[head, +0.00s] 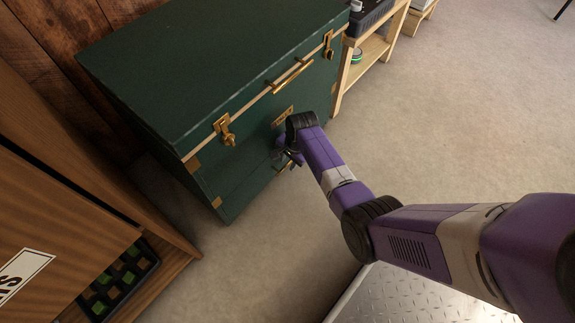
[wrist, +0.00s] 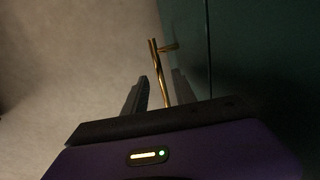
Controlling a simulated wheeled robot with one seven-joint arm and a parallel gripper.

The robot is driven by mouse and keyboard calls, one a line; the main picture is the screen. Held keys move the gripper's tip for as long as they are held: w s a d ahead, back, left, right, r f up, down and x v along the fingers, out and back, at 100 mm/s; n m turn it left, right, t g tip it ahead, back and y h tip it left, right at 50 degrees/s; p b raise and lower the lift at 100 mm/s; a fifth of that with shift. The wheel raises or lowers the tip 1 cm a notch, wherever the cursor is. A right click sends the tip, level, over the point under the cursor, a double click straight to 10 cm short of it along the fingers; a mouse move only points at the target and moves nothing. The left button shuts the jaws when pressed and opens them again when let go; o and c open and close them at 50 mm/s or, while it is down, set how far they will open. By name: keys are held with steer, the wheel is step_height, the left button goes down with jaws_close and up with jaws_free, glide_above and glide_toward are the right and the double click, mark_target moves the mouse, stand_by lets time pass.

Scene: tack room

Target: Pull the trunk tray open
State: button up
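The dark green trunk (head: 190,65) stands with its lid down. Its front has brass latches and a brass handle (head: 293,76) near the lid. My gripper (head: 287,160) is low at the trunk's front, partly hidden by my own wrist. In the wrist view a brass bar handle (wrist: 158,72) stands off the dark green front (wrist: 255,60), and a straight seam runs along that front. The two dark fingers of my gripper (wrist: 160,92) are apart, with the bar between them. Gaps show beside the bar, so the fingers look open around it. The tray front looks flush with the trunk.
A wooden cabinet (head: 60,190) stands at the left, with a dark compartmented tray (head: 118,280) low in it. A light wooden shelf unit (head: 375,48) is beside the trunk at the right. The floor (head: 240,265) in front of the trunk is clear.

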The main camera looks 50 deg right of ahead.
steer(key=shift+w+f, duration=0.15)
steer(key=shift+f, duration=0.35)
jaws_close()
stand_by(1.2)
